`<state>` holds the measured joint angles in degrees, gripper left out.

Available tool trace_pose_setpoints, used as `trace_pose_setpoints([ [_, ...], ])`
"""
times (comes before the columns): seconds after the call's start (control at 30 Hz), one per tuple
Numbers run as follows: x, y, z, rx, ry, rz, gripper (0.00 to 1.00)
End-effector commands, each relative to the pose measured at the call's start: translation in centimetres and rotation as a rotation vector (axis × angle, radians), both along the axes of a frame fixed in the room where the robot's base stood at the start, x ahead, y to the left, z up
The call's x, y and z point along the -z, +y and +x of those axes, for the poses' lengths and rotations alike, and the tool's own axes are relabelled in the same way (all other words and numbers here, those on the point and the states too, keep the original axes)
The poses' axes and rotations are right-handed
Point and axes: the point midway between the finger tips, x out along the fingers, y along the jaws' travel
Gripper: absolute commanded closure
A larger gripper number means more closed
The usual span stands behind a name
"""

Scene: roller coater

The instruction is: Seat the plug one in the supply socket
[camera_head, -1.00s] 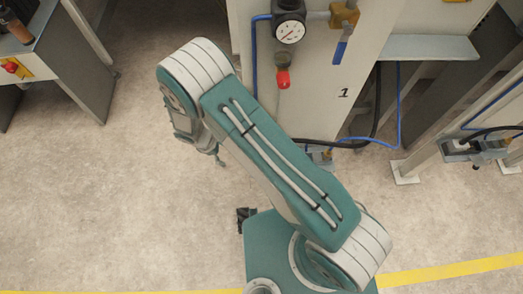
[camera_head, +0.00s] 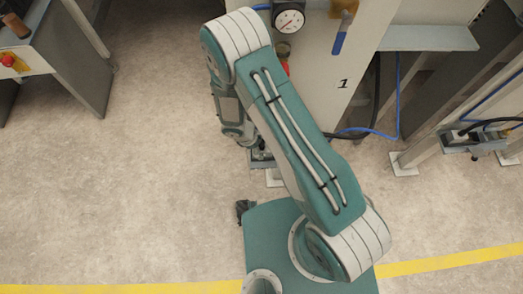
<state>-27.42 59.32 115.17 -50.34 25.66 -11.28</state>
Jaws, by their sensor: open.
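My gripper (camera_head: 246,142) hangs below the far end of my arm, small and partly hidden by the wrist; its fingertips are hard to make out. A small grey fitting (camera_head: 262,158) at the foot of the machine panel shows just beyond and below it; whether they touch, I cannot tell. A black cable (camera_head: 376,105) and a blue cable (camera_head: 398,95) run down beside the panel marked 1 and pass left behind my arm. I cannot make out plug one or the supply socket for certain; my arm covers that area.
The panel (camera_head: 345,60) carries a pressure gauge (camera_head: 289,21) and a blue-handled valve (camera_head: 339,42). A grey fitting (camera_head: 473,140) with a cable sits on the frame at right. A bench (camera_head: 70,50) stands at upper left. The floor (camera_head: 130,180) at left is clear.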

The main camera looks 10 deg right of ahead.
Motion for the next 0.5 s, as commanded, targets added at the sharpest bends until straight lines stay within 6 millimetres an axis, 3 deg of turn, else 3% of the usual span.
trace_pose_setpoints([
  [0.13, 1.6, -0.7, 0.0, 0.002, 0.000, 0.001, 0.03],
  [0.4, 1.8, -0.7, 0.0, 0.000, -0.002, 0.001, 0.03],
  [0.5, 1.8, -0.7, 0.0, 0.001, -0.001, 0.001, 0.47],
])
